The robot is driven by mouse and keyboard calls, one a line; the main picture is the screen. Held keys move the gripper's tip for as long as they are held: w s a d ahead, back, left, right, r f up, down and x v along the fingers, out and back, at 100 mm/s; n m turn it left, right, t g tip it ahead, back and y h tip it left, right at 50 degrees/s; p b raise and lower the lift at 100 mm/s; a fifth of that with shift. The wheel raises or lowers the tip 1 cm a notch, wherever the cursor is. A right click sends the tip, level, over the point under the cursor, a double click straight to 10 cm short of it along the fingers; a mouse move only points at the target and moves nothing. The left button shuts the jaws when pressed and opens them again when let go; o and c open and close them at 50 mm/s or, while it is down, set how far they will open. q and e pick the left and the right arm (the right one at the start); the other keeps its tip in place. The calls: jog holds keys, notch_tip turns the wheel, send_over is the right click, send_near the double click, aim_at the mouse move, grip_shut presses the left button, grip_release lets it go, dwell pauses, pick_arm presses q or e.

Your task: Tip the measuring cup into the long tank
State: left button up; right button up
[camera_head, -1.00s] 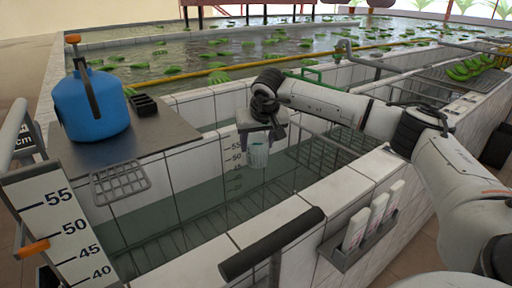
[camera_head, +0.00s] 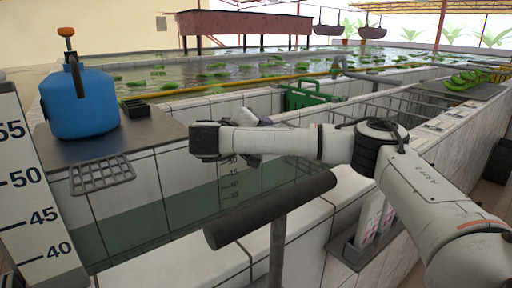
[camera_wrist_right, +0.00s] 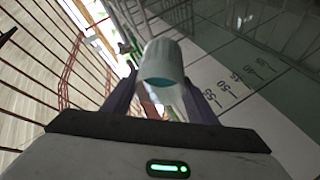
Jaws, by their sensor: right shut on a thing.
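The measuring cup (camera_wrist_right: 163,62), pale and translucent with a teal patch at its near end, sits between the purple fingers of my right gripper (camera_wrist_right: 160,88) in the right wrist view. The fingers are shut on it. In the head view my right arm reaches left over the long tank (camera_head: 190,258), a tiled trough of greenish water, and its wrist hides most of the gripper and cup. The wrist view is rolled, with the tank's depth numbers sideways. I cannot tell whether anything is pouring. My left gripper is not in view.
A blue jug (camera_head: 83,104) and a black holder (camera_head: 136,107) stand on the grey shelf at left. A wire rack (camera_head: 100,177) juts over the water. A dark bar on a post (camera_head: 270,210) stands in front. A depth scale (camera_head: 36,190) is at far left.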

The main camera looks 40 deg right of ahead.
jog(key=shift+f+h+b, duration=0.4)
jog(key=shift+f+b, duration=0.05)
jog(key=shift+b, duration=0.3)
jog(key=shift+r+n+h+p, duration=0.3)
jog(key=shift+r+h+p, duration=0.1)
jog(key=shift+r+p, duration=0.15)
jog(key=shift+r+n+t+h, duration=0.1)
jog(key=shift+n+t+h, duration=0.2)
jog(key=shift+h, duration=0.1)
jog(key=shift+r+n+t+h, duration=0.15)
jog(key=shift+n+t+h, duration=0.25)
jog(key=shift+h, duration=0.5)
jog(key=shift+d+n+t+h+p, duration=0.1)
jog(key=shift+n+t+h+p, duration=0.25)
jog(key=shift+p, duration=0.3)
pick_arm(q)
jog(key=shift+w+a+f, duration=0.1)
